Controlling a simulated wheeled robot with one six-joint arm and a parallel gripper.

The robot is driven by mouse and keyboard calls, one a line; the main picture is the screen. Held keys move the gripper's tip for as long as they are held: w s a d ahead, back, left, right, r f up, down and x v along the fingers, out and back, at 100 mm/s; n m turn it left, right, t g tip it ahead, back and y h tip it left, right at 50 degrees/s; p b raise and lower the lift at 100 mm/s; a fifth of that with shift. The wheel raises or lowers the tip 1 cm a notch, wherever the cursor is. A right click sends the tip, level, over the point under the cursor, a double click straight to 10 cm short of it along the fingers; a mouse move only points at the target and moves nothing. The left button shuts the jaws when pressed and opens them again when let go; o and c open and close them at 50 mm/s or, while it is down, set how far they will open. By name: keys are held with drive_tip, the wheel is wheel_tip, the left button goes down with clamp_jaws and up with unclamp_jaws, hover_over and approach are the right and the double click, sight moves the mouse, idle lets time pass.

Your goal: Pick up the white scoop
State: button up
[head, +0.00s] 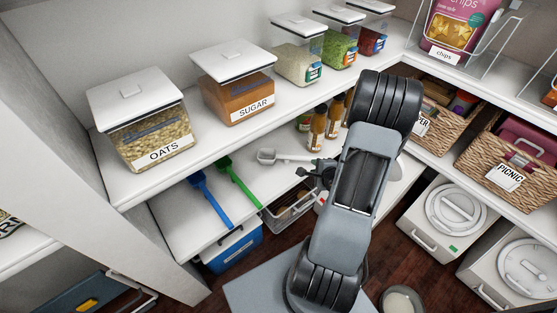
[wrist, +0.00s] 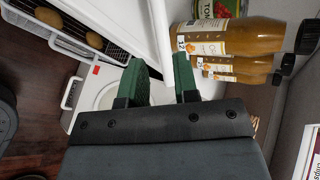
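The white scoop (head: 266,156) lies on the middle shelf in the head view, its bowl to the left and its handle running right toward my gripper (head: 318,172). In the wrist view my gripper (wrist: 161,82) has its two green fingers standing apart. A narrow white strip runs up the picture between and beyond them. It looks like the scoop's handle, but it is hard to tell from the white shelf. I see no clear contact with either finger. My arm and gripper hide the handle's end in the head view.
A blue scoop (head: 209,201) and a green scoop (head: 238,184) lie left on the same shelf. Sauce bottles (head: 318,128) stand close behind my gripper and also show in the wrist view (wrist: 235,38). A wire basket (head: 290,207) sits below. The upper shelf holds canisters, including sugar (head: 235,88).

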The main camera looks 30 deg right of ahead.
sight(303, 159)
drive_tip(key=b+x, duration=0.1)
drive_tip(key=x, duration=0.5)
drive_tip(key=shift+w+f+b, duration=0.2)
drive_tip(key=shift+w+b, duration=0.1)
drive_tip(key=shift+b, duration=0.1)
drive_tip(key=b+x, duration=0.2)
drive_tip(key=x, duration=0.1)
drive_tip(key=shift+w+f, duration=0.25)
drive_tip(key=shift+w, duration=0.1)
drive_tip(key=shift+w+d+f+b, duration=0.1)
drive_tip(key=shift+w+f+b, duration=0.2)
drive_tip(key=shift+w, duration=0.4)
drive_tip(key=shift+r, duration=0.1)
drive_tip(key=shift+c, duration=0.3)
clamp_jaws()
